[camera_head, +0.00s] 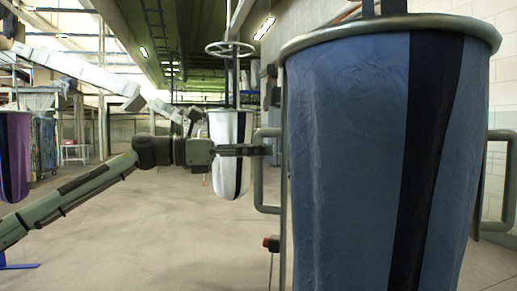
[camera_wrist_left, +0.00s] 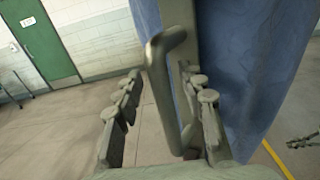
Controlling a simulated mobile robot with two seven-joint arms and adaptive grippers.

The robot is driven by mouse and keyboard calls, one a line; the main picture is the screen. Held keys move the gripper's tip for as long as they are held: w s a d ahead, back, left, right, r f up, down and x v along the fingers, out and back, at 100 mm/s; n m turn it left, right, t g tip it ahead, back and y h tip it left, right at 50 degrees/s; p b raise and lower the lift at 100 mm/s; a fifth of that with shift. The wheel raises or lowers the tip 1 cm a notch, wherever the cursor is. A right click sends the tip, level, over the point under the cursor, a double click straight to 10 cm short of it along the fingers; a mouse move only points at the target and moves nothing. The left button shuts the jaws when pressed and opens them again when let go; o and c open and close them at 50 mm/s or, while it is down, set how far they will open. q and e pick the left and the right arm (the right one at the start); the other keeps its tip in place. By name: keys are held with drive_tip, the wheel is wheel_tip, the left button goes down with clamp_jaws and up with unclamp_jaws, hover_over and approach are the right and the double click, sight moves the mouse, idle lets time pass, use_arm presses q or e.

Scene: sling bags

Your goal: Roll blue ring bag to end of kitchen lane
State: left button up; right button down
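The blue ring bag (camera_head: 350,160), with a dark vertical stripe and a metal ring at its top, hangs large and close on the right. A metal handle frame stands out on each side of it. My left gripper (camera_head: 262,149) reaches the left handle (camera_head: 268,195). In the left wrist view, the fingers of my left gripper (camera_wrist_left: 165,105) are apart, with the handle bar (camera_wrist_left: 163,85) between them. Blue cloth (camera_wrist_left: 240,70) fills the area behind. A small gripper-like shape, perhaps my right gripper (camera_wrist_left: 303,141), shows at the right edge; its state is unclear.
A white ring bag (camera_head: 226,150) with a dark stripe hangs farther back in the middle. A purple bag (camera_head: 14,155) hangs at the left edge. The concrete floor (camera_head: 150,230) between them is clear. A green door (camera_wrist_left: 42,40) stands in the wall.

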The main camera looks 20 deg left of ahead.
use_arm(q)
drive_tip(key=shift+w+d, duration=0.1)
drive_tip(key=shift+d, duration=0.1)
drive_tip(key=shift+c, duration=0.6)
clamp_jaws()
drive_tip(key=shift+w, duration=0.1)
